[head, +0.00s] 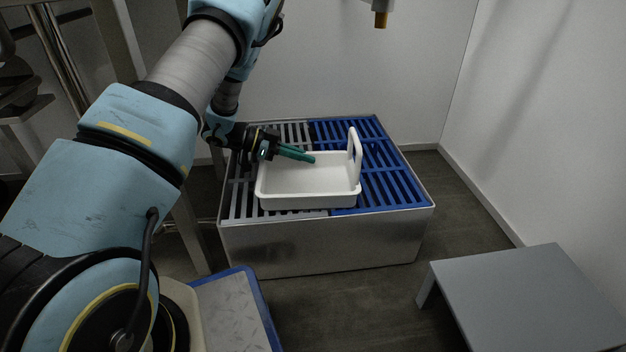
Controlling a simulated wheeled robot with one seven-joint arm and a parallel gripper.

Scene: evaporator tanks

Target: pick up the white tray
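The white tray (305,203) is shallow and rectangular, with an upright loop handle (355,158) on its right side. It lies level on the slatted top of a metal box. My gripper (313,159) has teal fingers and reaches in from the left. In the picture its fingertips are over the tray's back inner area, pointing right towards the handle with a gap between. The fingers appear close together, but I cannot tell whether they are open or shut. Nothing shows between them, and I cannot tell their height above the tray.
The metal box (330,245) has a grey slatted part (240,190) at left and a blue slatted part (395,185) at right. A low grey table (530,300) stands at the front right. White walls close off the back and right. Dark floor between is clear.

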